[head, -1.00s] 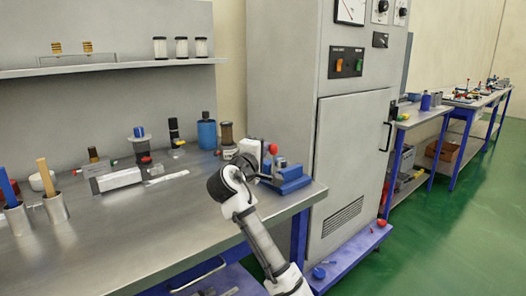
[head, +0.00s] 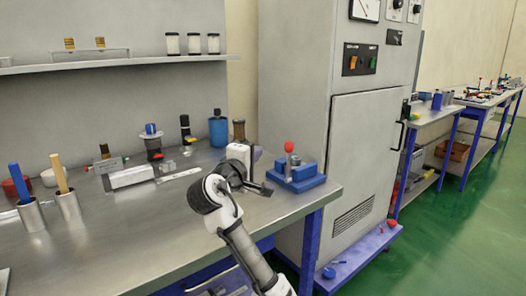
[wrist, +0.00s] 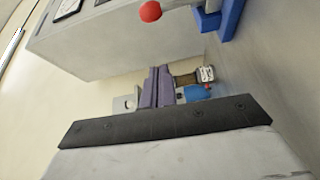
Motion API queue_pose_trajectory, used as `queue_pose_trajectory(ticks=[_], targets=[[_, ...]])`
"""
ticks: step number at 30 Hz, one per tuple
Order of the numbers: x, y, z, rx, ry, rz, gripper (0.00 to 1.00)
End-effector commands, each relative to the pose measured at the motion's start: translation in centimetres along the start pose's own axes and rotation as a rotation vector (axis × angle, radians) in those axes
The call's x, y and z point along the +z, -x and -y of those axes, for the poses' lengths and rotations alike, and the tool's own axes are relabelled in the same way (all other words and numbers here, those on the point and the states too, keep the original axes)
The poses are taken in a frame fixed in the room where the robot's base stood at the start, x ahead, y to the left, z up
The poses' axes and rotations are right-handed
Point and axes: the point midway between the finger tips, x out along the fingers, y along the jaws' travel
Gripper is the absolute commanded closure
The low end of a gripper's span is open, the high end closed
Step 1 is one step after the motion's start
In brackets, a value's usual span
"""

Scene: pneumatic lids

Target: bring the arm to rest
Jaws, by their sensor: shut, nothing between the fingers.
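My gripper (head: 257,153) is at the end of my bent arm, above the right end of the steel workbench (head: 150,235). Its fingers are together with nothing between them, and they also show in the wrist view (wrist: 155,88). A blue fixture (head: 303,184) with an upright red-knobbed lever (head: 288,147) stands on the bench just right of my gripper, with a gap between. The red knob (wrist: 150,11) and part of the blue fixture (wrist: 231,18) show at the top of the wrist view.
A tall grey cabinet (head: 362,150) stands right of the bench. Cups with handled tools (head: 67,204) stand at left. The bench front is mostly clear.

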Motion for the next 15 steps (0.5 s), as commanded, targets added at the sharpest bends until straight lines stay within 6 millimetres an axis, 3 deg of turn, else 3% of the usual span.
queue_pose_trajectory(ticks=[6,15], targets=[[0.0,1.6,-0.1,0.000,0.000,0.000,1.00],[0.0,1.7,-0.1,0.000,0.000,0.000,1.00]])
